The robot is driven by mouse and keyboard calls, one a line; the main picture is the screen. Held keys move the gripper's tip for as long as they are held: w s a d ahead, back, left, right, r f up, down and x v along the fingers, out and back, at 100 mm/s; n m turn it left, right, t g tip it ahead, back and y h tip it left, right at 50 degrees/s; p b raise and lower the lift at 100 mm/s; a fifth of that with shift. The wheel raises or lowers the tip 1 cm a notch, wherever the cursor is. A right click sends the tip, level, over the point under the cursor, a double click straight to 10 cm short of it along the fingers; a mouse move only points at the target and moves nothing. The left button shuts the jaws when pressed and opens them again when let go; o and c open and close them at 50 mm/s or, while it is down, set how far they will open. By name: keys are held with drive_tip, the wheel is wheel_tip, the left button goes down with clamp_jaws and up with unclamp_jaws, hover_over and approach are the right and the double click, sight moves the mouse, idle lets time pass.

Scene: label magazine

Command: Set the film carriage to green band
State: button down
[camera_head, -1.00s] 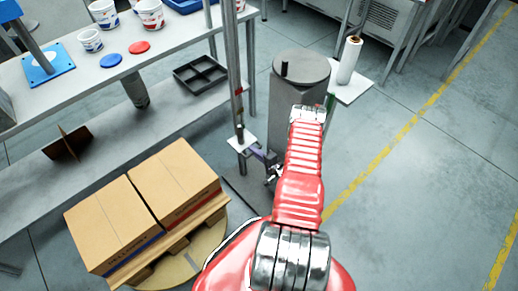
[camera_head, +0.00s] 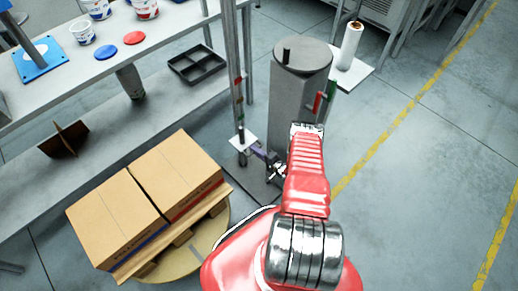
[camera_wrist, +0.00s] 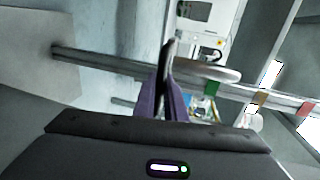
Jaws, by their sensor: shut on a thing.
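A white plate with a dark knob (camera_head: 243,143), apparently the film carriage, sits low on an upright grey mast (camera_head: 232,50). The mast carries small coloured bands (camera_head: 238,82). In the wrist view the mast lies sideways, with a green band (camera_wrist: 212,88) just right of my fingers, then a yellow band (camera_wrist: 262,98) and a red band (camera_wrist: 307,108). My gripper (camera_head: 263,154) has purple fingers and is beside the plate. In the wrist view my gripper (camera_wrist: 168,85) is shut on a dark part at the mast, apparently the carriage; the contact is partly hidden.
A grey column (camera_head: 298,100) stands right of the mast. A film roll (camera_head: 351,45) stands on a white plate behind it. Two cardboard boxes (camera_head: 118,215) sit on a pallet on a round turntable at lower left. A workbench (camera_head: 165,40) is at left. The floor at right is clear.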

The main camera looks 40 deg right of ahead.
drive_tip(key=shift+s+f, duration=0.15)
drive_tip(key=shift+f, duration=0.2)
drive_tip(key=c, duration=1.8)
unclamp_jaws()
drive_tip(key=shift+s+r, duration=0.1)
drive_tip(key=v, duration=1.3)
drive_tip(key=shift+s, duration=0.2)
